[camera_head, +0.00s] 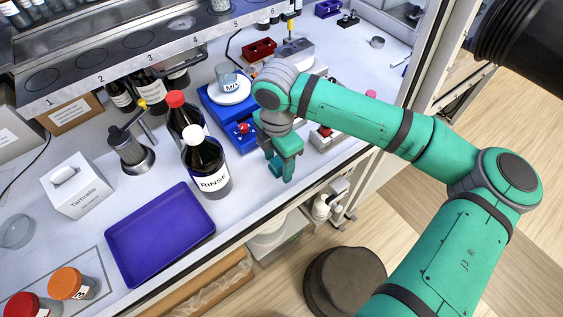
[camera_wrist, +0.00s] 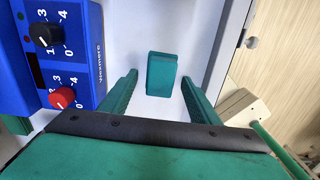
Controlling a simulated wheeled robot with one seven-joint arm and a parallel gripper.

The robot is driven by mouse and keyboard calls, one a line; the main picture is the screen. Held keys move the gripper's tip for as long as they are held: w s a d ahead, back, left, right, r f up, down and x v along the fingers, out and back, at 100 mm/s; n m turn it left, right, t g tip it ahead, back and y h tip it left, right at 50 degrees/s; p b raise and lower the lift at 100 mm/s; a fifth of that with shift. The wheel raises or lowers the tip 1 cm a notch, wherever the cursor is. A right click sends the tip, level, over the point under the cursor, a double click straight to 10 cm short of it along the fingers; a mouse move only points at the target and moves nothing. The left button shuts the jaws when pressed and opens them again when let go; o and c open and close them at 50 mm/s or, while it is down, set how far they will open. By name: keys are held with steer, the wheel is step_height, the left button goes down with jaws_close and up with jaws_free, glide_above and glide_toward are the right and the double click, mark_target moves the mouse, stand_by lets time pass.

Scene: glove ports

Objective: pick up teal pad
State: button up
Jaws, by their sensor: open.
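The teal pad (camera_wrist: 162,73) is a small teal block on the white bench, seen in the wrist view between and slightly beyond my fingertips. White gaps show on both sides of it, so neither finger appears to touch it. My gripper (camera_wrist: 159,77) is open and empty, with one finger left and one right of the pad. In the head view my gripper (camera_head: 281,172) points down near the bench's front edge. I cannot tell the pad from my teal fingers there. How far the fingertips are above the bench is unclear.
A blue hotplate (camera_wrist: 70,50) with knobs stands close left of my gripper; it also shows in the head view (camera_head: 216,112). The RINSE bottle (camera_head: 208,168) and purple tray (camera_head: 160,235) are farther left. The bench edge (camera_wrist: 222,52) is close on the right.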

steer(key=c, duration=1.1)
steer(key=shift+c, duration=0.2)
steer(key=shift+r, duration=0.1)
steer(key=shift+r, duration=0.6)
steer(key=s+d+r, duration=0.5)
steer(key=s+r, duration=0.6)
steer(key=s, duration=0.2)
steer(key=shift+r, duration=0.35)
steer(key=shift+o, duration=0.5)
